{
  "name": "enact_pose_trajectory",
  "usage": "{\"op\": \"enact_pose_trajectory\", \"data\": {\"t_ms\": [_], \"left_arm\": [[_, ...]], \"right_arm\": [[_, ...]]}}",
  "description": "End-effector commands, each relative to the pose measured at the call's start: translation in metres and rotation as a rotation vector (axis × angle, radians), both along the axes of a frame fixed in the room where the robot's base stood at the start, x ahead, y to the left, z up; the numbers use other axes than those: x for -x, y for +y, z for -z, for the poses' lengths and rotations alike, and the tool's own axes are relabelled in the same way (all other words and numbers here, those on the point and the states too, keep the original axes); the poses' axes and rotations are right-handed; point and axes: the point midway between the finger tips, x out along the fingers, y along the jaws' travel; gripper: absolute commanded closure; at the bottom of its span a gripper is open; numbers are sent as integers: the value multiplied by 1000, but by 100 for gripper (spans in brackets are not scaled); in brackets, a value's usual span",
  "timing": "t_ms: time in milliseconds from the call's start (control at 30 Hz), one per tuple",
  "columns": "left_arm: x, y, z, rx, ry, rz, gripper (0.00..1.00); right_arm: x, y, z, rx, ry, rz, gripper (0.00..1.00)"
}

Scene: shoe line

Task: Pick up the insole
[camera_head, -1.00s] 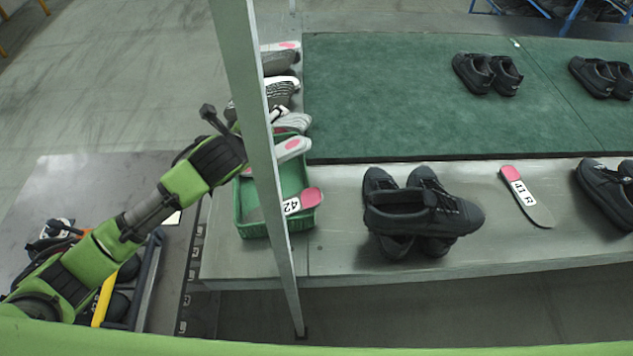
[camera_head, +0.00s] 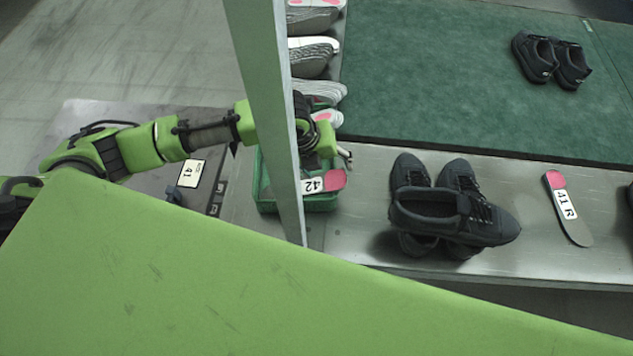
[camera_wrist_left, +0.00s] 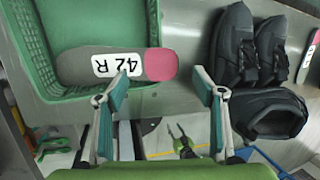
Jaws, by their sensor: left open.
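The insole marked 42 R, grey with a pink end (camera_head: 336,181), lies on a green basket (camera_head: 265,195). In the left wrist view its pink end (camera_wrist_left: 160,64) reaches past the basket's edge. My left gripper (camera_head: 346,157) is at the basket, just behind the insole in the head view; the post and arm hide part of it. In the left wrist view its open, empty fingers (camera_wrist_left: 163,84) stand apart near the pink end. Contact cannot be told. A second insole, marked 41 R (camera_head: 568,208), lies on the bench at the right.
A grey upright post (camera_head: 262,90) stands in front of my left arm. Black shoes (camera_head: 445,215) rest on the bench right of the basket. More shoes (camera_head: 550,60) stand on the green mat (camera_head: 430,70). Light shoes (camera_head: 315,55) line its left edge.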

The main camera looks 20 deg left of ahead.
Motion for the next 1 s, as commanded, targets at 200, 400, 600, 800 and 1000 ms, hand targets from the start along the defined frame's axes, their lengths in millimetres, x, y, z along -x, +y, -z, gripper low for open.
{"op": "enact_pose_trajectory", "data": {"t_ms": [200,400,600,800,1000], "left_arm": [[-2,-6,13,1,2,0,37],[-5,-15,41,1,2,-3,37],[-9,-17,55,-1,-2,0,37],[-9,-17,56,0,-3,0,37],[-9,-17,55,0,-3,-1,76]], "right_arm": [[-9,0,-9,-1,-12,-1,60],[-11,0,-21,-1,-16,-1,60],[-11,-1,-23,1,-16,-2,60],[-11,-3,-22,3,-15,-3,60],[-9,-3,-22,4,-13,-3,60]]}}
